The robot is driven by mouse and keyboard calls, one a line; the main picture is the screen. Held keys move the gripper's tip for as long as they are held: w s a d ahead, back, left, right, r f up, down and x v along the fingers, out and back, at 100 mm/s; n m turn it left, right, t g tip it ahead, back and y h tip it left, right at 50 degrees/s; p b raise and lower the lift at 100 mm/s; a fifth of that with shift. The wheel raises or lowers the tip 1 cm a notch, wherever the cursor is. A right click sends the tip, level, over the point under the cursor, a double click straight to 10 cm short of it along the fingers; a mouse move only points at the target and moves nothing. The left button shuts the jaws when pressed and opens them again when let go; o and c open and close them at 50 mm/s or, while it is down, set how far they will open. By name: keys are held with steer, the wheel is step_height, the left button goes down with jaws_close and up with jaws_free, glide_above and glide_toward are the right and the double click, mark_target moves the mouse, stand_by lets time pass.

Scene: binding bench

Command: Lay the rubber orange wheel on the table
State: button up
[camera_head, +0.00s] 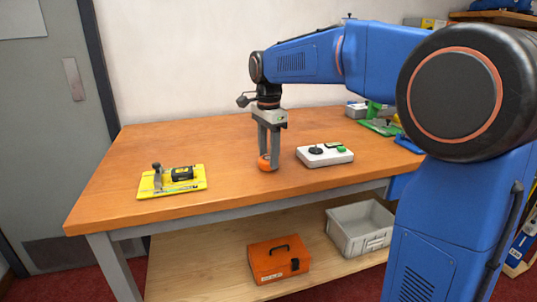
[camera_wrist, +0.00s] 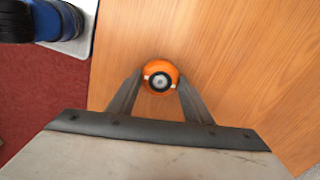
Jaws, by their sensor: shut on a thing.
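The orange wheel (camera_head: 264,163) is at the fingertips of my gripper (camera_head: 269,160), near the front edge of the wooden table (camera_head: 220,150). In the wrist view the wheel (camera_wrist: 160,64) shows an orange tyre around a pale and dark hub. The two fingers of my gripper (camera_wrist: 160,80) close on its sides. The wheel is low over the table top; I cannot tell whether it touches the wood.
A white box with a black knob and green button (camera_head: 325,155) stands right of the gripper. A yellow board with a black item (camera_head: 172,181) lies at the left. Green and grey things (camera_head: 380,126) stand at the back right. An orange case (camera_head: 279,260) and grey bin (camera_head: 359,228) sit on the lower shelf.

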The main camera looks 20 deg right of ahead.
steer(key=o, duration=1.1)
step_height(320, 180, up, 12)
steer(key=s+d+f+n+t, duration=0.2)
steer(key=s+d+f+n, duration=0.2)
steer(key=s+f+n, duration=0.3)
steer(key=s+d+f+n+t, duration=0.2)
steer(key=s+f+n, duration=0.6)
steer(key=s+f, duration=0.9)
steer(key=s+d, duration=0.2)
steer(key=s, duration=0.5)
steer(key=shift+s+d+f+t, duration=0.15)
steer(key=shift+s+f+t, duration=0.2)
steer(key=shift+s+t, duration=0.05)
